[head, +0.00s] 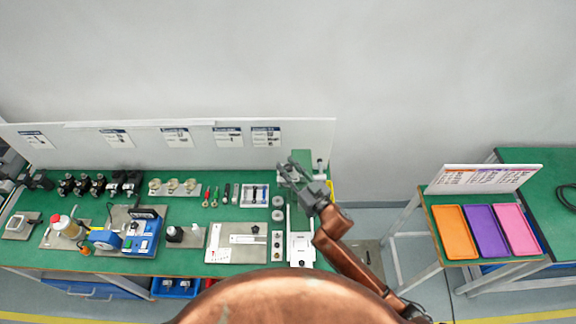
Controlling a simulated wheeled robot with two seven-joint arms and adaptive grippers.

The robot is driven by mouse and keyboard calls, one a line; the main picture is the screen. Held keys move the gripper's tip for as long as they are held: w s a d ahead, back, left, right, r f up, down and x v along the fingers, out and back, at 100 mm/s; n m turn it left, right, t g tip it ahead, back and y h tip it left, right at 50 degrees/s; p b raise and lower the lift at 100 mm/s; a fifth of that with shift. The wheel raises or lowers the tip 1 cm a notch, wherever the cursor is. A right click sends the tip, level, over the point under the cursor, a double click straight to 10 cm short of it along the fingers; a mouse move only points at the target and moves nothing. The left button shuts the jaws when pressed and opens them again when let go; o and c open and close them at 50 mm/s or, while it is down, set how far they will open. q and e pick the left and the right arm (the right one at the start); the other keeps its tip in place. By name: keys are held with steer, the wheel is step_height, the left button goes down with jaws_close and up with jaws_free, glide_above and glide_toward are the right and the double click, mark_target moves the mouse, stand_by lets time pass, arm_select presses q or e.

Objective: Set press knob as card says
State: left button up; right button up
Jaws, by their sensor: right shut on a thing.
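The press (301,245) stands at the right end of the green workbench, with a pale base and a green upper part (314,158). My right gripper (290,170) reaches in from the lower right and is at the upper part of the press, shut on a small part there, apparently the press knob. The knob itself and its setting are hidden or too small to make out. Several cards hang on the white back panel; the rightmost card (266,136) is closest to the press. Its writing is too small to read. My left gripper is out of view.
The workbench (185,257) carries a blue device (142,236), a white-grey plate (225,245), screwdrivers (210,197) and black parts along the back. To the right, beyond a gap, a table holds orange (454,232), purple (486,230) and pink (516,229) trays.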

steer(key=shift+m+t+h, duration=0.5)
steer(key=shift+m+h, duration=0.1)
steer(key=shift+h, duration=0.2)
steer(key=o, duration=1.2)
steer(key=shift+s, duration=0.1)
steer(key=v, duration=1.1)
steer(key=shift+s+d, duration=0.25)
steer(key=shift+s, duration=0.1)
